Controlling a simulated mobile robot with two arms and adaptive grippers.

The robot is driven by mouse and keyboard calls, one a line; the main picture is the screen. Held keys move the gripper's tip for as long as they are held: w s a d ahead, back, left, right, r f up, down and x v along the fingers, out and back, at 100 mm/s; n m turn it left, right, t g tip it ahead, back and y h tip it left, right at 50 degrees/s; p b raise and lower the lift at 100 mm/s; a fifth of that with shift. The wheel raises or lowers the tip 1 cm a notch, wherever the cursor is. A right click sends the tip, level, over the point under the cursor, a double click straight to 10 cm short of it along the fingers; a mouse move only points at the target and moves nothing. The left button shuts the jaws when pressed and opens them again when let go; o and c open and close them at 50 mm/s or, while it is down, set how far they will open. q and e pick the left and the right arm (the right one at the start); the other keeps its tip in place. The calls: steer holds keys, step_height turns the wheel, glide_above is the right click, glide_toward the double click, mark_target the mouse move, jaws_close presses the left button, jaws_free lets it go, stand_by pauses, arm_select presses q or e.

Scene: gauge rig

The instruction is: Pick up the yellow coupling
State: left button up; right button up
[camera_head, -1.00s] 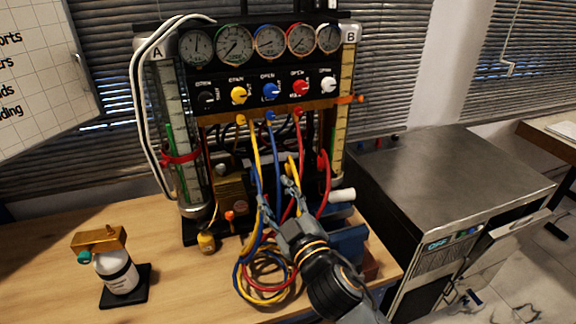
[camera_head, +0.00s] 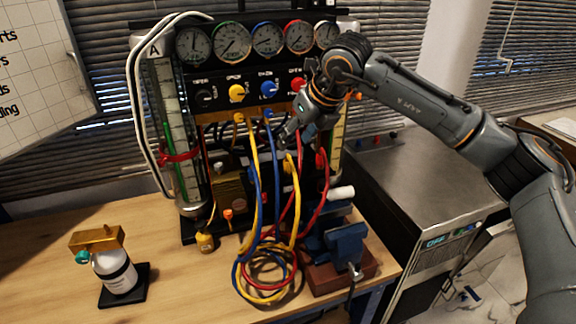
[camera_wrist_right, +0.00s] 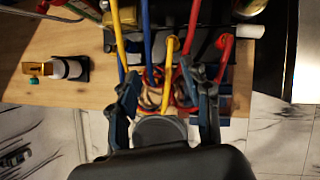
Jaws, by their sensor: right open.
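A yellow coupling (camera_head: 288,162) tops a yellow hose in front of the gauge rig. It stands roughly upright, just below my right gripper (camera_head: 287,141). My right gripper points down and left in front of the rig's lower part, its fingers apart. In the right wrist view, the yellow hose end (camera_wrist_right: 169,46) shows between and beyond the open fingers (camera_wrist_right: 161,88), with nothing clamped. Whether a finger touches the coupling I cannot tell. My left gripper is in neither view.
Yellow, blue and red hoses hang close together, with a coil (camera_head: 264,276) on the bench. A blue vise (camera_head: 345,243) stands right of it. A white bottle with a brass top (camera_head: 118,271) sits at left on a black pad. The bench between is mostly clear.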

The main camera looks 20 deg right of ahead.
mark_target(289, 160)
steer(key=shift+h, duration=0.5)
steer(key=w+f, duration=0.1)
steer(key=f, duration=0.1)
steer(key=w+f+p, duration=0.1)
steer(key=w+f, duration=0.1)
steer(key=w+d+f+p, duration=0.1)
steer(key=f, duration=0.1)
steer(key=shift+w+f, duration=0.15)
steer(key=shift+f, duration=0.1)
steer(key=shift+w+f+p, duration=0.1)
steer(key=shift+f+p, duration=0.1)
steer(key=shift+p, duration=0.3)
steer(key=x, duration=0.1)
steer(key=p+x, duration=0.1)
steer(key=x, duration=0.1)
steer(key=p+x, duration=0.1)
steer(key=shift+a+f, duration=0.2)
steer(key=shift+a, duration=0.1)
steer(key=shift+f, duration=0.25)
jaws_close()
